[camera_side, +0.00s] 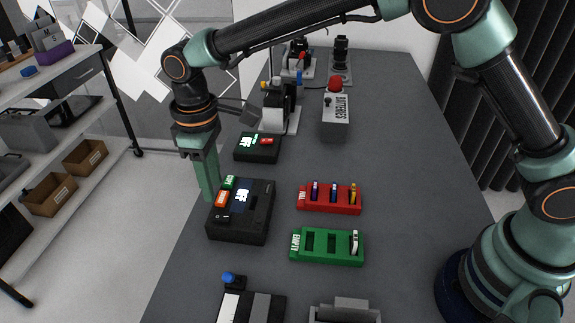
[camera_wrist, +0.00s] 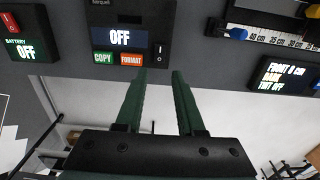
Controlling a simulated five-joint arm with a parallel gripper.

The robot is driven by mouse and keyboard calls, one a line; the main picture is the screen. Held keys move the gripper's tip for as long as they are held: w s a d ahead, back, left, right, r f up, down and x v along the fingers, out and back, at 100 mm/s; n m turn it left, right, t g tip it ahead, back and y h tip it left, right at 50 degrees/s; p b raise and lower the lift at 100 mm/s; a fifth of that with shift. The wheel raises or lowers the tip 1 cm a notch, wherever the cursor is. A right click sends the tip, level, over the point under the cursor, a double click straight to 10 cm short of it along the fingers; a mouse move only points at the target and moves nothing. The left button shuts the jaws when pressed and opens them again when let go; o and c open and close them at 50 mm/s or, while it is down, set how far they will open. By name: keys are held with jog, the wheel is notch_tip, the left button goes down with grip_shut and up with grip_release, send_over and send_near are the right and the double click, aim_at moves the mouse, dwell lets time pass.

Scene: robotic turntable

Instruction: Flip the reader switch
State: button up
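The reader (camera_side: 258,222) is a black box near the table's left edge. It also shows in the wrist view (camera_wrist: 105,12), its display reading OFF above green COPY and orange FORMAT buttons. Its black rocker switch (camera_wrist: 160,48), marked with white symbols, is right of the display. My gripper (camera_wrist: 160,73) is open and empty, with a gap between its green fingers. In the wrist view the switch appears just beyond the gap between the fingertips. In the side view my gripper (camera_side: 211,192) points down at the reader's left edge; contact cannot be told.
A battery box (camera_wrist: 25,45) with a red switch, reading OFF, is beside the reader. A slider panel with a blue knob (camera_wrist: 237,33) is on the other side. A red rack (camera_side: 330,207) with several sticks and a green rack (camera_side: 328,257) with one stick stand right of the reader.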

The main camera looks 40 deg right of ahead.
aim_at(220, 217)
notch_tip(220, 217, down, 8)
jog(key=shift+r, duration=0.1)
dwell(0.4)
